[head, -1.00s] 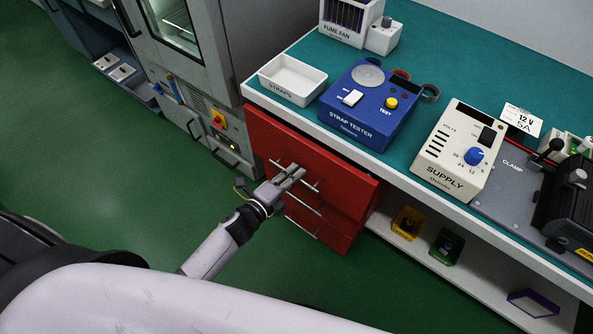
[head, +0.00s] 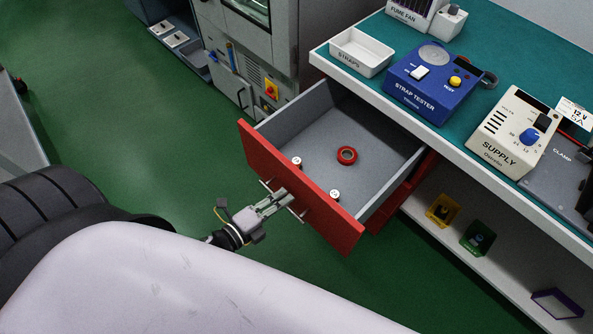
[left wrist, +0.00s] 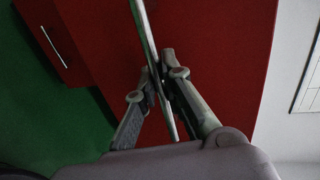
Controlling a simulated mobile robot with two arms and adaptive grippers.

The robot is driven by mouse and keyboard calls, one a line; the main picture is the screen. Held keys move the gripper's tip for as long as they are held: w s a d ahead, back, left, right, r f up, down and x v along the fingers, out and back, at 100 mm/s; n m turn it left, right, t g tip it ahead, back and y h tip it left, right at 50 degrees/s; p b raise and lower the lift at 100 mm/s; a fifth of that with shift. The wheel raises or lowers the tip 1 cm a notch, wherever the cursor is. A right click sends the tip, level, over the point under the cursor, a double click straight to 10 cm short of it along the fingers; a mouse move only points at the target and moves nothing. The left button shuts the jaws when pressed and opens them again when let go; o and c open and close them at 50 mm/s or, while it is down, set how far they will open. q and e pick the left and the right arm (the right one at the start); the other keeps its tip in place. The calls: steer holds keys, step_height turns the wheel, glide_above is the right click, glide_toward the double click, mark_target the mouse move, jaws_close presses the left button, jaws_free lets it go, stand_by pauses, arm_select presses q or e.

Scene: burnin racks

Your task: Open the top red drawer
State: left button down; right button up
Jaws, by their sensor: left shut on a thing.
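The top red drawer (head: 306,194) is pulled well out of the cabinet under the bench. Its grey inside shows, with a red ring (head: 347,155) and two small white-topped items (head: 297,162) in it. My left gripper (head: 284,196) is shut on the drawer's bar handle (head: 300,214) at the red front. In the left wrist view the fingers (left wrist: 155,85) close around the metal bar (left wrist: 150,40) in front of the red panel. My right gripper is not in view.
Lower red drawers (head: 398,198) stay in the cabinet, partly hidden. The bench top (head: 460,85) holds a white STRAPS tray (head: 360,55), a blue strap tester (head: 425,95) and a cream supply (head: 505,140). Green floor (head: 130,130) is clear left of the drawer.

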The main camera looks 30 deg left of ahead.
arm_select(q)
steer(key=v, duration=0.4)
steer(key=shift+s+f, duration=0.1)
steer(key=shift+f, duration=0.3)
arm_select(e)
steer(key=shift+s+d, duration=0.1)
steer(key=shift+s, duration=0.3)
arm_select(q)
steer(key=c, duration=1.7)
jaws_free()
steer(key=shift+a, duration=0.1)
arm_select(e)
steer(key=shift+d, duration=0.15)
arm_select(q)
steer(key=v, duration=1.2)
